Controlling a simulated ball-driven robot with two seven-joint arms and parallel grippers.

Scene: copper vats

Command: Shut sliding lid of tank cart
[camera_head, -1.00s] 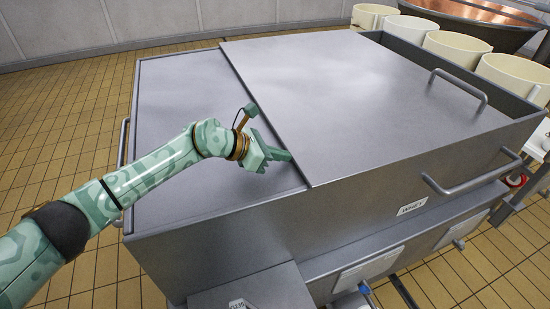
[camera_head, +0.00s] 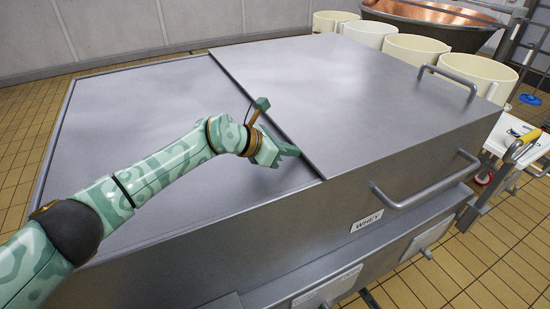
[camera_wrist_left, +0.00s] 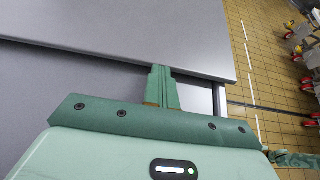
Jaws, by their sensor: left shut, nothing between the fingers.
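The tank cart (camera_head: 300,218) is a large grey metal box marked WHEY. Its flat sliding lid (camera_head: 345,90) lies over the right part of the top, and no gap shows at the lid's right end. A lower flat grey panel (camera_head: 130,115) covers the left part. My left gripper (camera_head: 294,151) is shut and empty at the lid's left edge, near the front corner. In the left wrist view the closed fingertips (camera_wrist_left: 160,70) meet the edge of the lid (camera_wrist_left: 150,35); I cannot tell how firmly they touch.
A bar handle (camera_head: 448,80) stands on the lid's right end, and another handle (camera_head: 425,190) juts from the cart's side. Several cream tubs (camera_head: 408,55) stand behind the cart, near a copper vat (camera_head: 430,14). A white table (camera_head: 520,137) is at right. Tiled floor is open at far left.

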